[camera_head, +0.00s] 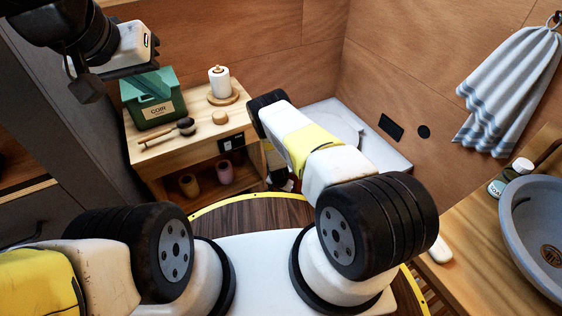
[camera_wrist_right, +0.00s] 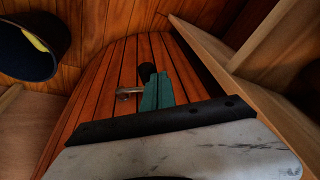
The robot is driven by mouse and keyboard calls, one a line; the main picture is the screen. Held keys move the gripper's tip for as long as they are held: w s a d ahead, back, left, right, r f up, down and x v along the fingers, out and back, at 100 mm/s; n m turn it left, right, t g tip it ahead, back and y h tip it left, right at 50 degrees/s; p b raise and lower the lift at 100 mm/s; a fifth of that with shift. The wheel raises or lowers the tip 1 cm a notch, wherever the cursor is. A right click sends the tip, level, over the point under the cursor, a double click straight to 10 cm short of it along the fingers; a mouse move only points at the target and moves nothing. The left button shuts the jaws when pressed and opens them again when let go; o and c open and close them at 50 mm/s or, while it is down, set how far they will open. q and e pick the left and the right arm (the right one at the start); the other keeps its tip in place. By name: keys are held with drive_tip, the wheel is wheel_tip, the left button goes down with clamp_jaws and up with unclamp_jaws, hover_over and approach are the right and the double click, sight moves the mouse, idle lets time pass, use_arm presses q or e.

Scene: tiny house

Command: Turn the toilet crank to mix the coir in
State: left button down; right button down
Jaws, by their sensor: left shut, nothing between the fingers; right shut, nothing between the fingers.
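The white toilet (camera_head: 388,150) stands in the back corner with a round lid outline on top. My right arm covers its left side. In the right wrist view a small metal crank (camera_wrist_right: 129,92) with a dark knob (camera_wrist_right: 147,71) appears just beyond and left of my right gripper (camera_wrist_right: 160,82). The green fingers are shut and empty; I cannot tell whether they touch the crank. My left gripper (camera_head: 90,88) is shut and empty at the upper left, near the green coir box (camera_head: 155,97) on the wooden stand.
The stand (camera_head: 190,146) also holds a brush (camera_head: 184,127), a paper roll (camera_head: 219,82) and a round wooden piece (camera_head: 219,117); cups sit on its lower shelf. A counter with a grey basin (camera_head: 530,222) is at right. A striped towel (camera_head: 508,85) hangs above.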

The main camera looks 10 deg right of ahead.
drive_tip(key=shift+w+a+f, duration=0.15)
drive_tip(key=shift+a+f, duration=0.1)
drive_tip(key=shift+f, duration=0.2)
idle(0.4)
